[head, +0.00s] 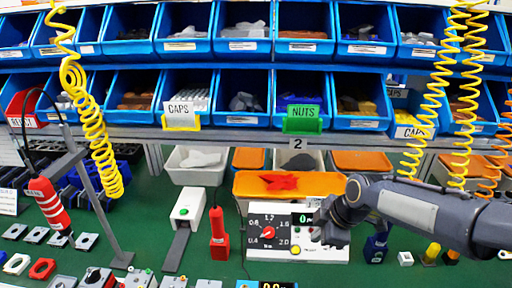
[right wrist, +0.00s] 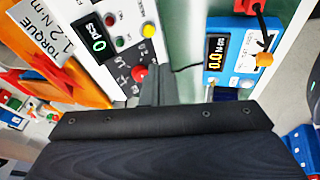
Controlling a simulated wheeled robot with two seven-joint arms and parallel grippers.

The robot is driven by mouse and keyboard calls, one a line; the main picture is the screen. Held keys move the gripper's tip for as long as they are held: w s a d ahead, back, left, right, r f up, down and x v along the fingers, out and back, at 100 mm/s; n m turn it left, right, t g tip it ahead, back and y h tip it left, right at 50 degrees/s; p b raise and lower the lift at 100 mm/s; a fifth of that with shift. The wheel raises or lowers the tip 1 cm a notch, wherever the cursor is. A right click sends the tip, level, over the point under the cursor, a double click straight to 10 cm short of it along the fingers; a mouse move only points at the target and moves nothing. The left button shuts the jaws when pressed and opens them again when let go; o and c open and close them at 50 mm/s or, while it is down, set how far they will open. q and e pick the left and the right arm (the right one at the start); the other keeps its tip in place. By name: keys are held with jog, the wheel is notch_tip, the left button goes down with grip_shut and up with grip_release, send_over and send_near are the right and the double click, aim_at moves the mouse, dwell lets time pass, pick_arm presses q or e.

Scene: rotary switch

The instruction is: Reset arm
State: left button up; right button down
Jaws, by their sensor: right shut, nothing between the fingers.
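A white control panel (head: 288,250) stands on the green bench, with a dial marked 0.4 to 2.0 around a red rotary knob (head: 267,232). A small display and buttons are on its right half. My right gripper (head: 322,238) is in front of the panel's right side, right of the knob. In the right wrist view my right gripper (right wrist: 156,84) is shut and empty, its tips appearing close to the red knob (right wrist: 139,72); I cannot tell whether they touch. The knob's exact pointer setting is too small to read. My left gripper is not in view.
An orange tray (head: 245,185) lies behind the panel. A red tool (head: 218,226) and a white box (head: 186,204) stand left of it. A blue meter (right wrist: 235,55) shows in the wrist view. Yellow coiled cords (head: 425,110) hang at the right. Blue bins line the back.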

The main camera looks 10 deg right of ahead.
jog(key=s+a+r+m, duration=0.1)
jog(key=s+a+m, duration=0.1)
jog(key=s+m, duration=0.6)
jog(key=s+a+m+t+y, duration=0.1)
jog(key=s+m, duration=0.7)
jog(key=s, duration=0.4)
jog(key=shift+s+a+r+t, duration=0.15)
jog(key=shift+a+r+t, duration=0.15)
jog(key=shift+a+r, duration=0.1)
